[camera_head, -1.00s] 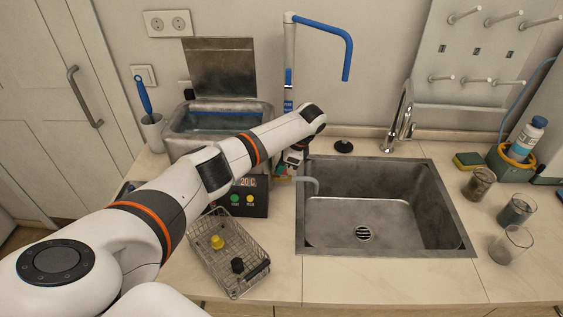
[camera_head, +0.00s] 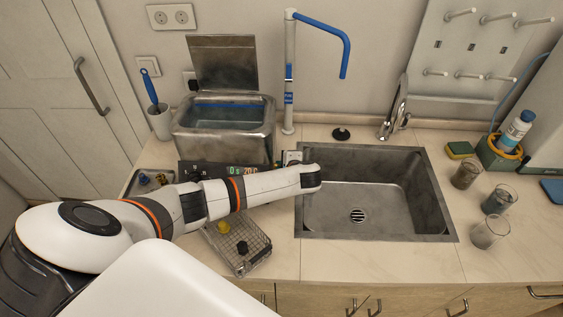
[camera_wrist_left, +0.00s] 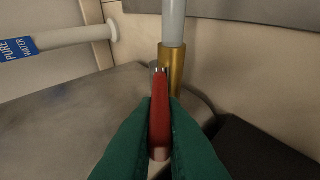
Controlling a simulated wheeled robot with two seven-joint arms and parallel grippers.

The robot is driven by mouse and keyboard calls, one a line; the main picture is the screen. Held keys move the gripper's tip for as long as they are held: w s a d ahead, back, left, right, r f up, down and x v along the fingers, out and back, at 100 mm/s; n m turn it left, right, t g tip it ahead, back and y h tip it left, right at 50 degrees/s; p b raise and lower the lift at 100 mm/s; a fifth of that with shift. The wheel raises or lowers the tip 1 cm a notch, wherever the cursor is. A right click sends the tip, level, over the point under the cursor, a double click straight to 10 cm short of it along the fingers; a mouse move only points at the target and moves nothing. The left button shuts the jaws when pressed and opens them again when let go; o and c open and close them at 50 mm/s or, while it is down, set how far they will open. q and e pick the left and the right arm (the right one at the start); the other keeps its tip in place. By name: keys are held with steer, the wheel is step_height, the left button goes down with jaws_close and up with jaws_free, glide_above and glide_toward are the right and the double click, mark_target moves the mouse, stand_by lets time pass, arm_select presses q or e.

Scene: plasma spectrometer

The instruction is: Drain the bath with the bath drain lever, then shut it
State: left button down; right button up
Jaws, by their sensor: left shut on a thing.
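The bath (camera_head: 222,148) is a metal tank with its lid raised at the back left; liquid shows inside. In the left wrist view, the bath drain lever (camera_wrist_left: 160,105) is a red handle at a brass fitting (camera_wrist_left: 172,68) on a grey pipe (camera_wrist_left: 173,22). My left gripper (camera_wrist_left: 160,125) has its green fingers shut on the red lever, one on each side. In the head view my left gripper (camera_head: 292,158) is between bath and sink, mostly hidden by my forearm, which also covers the lever and drain spout. My right gripper is not in view.
The steel sink (camera_head: 425,225) is right of the bath, with no standing water visible. A wire basket (camera_head: 262,258) stands in front. A blue-tipped pure water pipe (camera_head: 289,75) rises behind. Glass beakers (camera_head: 490,232) and a sponge (camera_head: 460,149) are at right.

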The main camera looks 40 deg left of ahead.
arm_select(q)
steer(key=shift+s+d+f+t+y+b, duration=0.15)
steer(key=shift+f+t+y+b, duration=0.15)
steer(key=shift+t, duration=0.1)
stand_by(0.4)
steer(key=c, duration=1.5)
jaws_free()
steer(key=shift+s+d, duration=0.1)
